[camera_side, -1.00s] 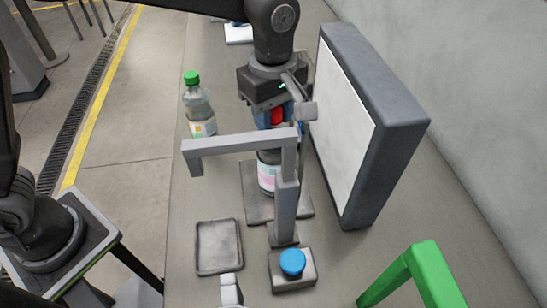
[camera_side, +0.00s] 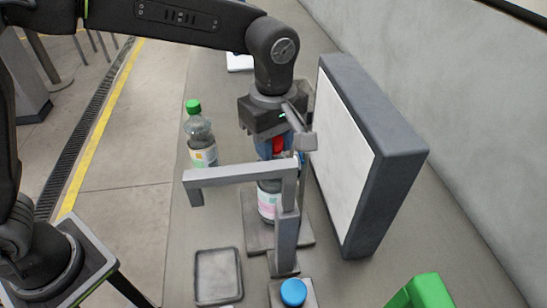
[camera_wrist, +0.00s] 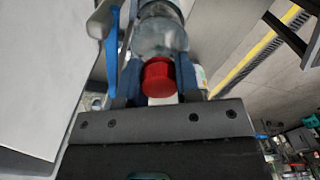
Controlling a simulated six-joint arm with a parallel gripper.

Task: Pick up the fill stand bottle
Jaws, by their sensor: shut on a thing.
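The fill stand bottle, clear with a red cap (camera_wrist: 159,78) and a pale label (camera_side: 267,204), stands upright on the flat base of the grey fill stand (camera_side: 286,238). My gripper (camera_side: 272,147) reaches down over it from above. In the wrist view its blue-padded fingers (camera_wrist: 159,66) lie on both sides of the bottle's cap end and are shut on it. The stand's arm and post hide part of the bottle in the side view. I cannot tell whether its bottom is clear of the base.
A green-capped bottle (camera_side: 201,139) stands to the left. A large grey-framed white panel (camera_side: 345,160) rises close on the right. In front are an empty grey tray (camera_side: 217,275), a blue button (camera_side: 293,292) and a green frame (camera_side: 425,291).

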